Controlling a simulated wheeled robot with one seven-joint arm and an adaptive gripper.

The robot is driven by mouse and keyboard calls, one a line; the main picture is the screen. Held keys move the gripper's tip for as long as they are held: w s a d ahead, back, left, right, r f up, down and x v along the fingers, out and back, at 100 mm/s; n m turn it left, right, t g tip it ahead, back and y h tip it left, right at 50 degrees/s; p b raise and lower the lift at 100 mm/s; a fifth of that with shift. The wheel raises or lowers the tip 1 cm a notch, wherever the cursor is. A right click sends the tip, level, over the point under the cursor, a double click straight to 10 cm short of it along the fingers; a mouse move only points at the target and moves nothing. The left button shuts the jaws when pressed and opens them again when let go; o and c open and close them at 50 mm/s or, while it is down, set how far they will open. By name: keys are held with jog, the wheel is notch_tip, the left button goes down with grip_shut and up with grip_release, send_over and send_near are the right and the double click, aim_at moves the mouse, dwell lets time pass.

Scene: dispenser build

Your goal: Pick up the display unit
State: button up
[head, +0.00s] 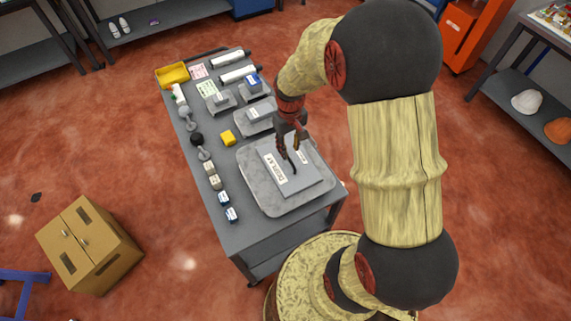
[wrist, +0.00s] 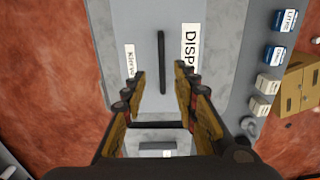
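The display unit (head: 300,178) is a flat grey panel with white labels, one partly reading "DISP", and a thin black bar handle standing on its top. It lies on a pale grey, rounded tray at the near end of the table. My gripper (head: 291,148) is over the panel, pointing down. In the wrist view my gripper (wrist: 160,84) is open, with its yellow-brown fingers on either side of the line of the black handle (wrist: 162,62). Nothing is held. I cannot tell the exact height of the fingertips above the panel.
The grey table (head: 255,240) carries the tray (head: 250,185), small blue-and-white boxes (head: 228,206), a yellow block (head: 228,138), grey units (head: 254,117) and a yellow bin (head: 172,75). A cardboard-coloured cabinet (head: 90,245) stands on the floor at left.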

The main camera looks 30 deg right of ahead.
aim_at(284, 164)
jog(key=f, duration=0.5)
jog(key=shift+w+a+f, duration=0.15)
jog(key=shift+a, duration=0.05)
jog(key=c, duration=0.3)
jog(key=c, duration=0.4)
grip_shut()
dwell(0.4)
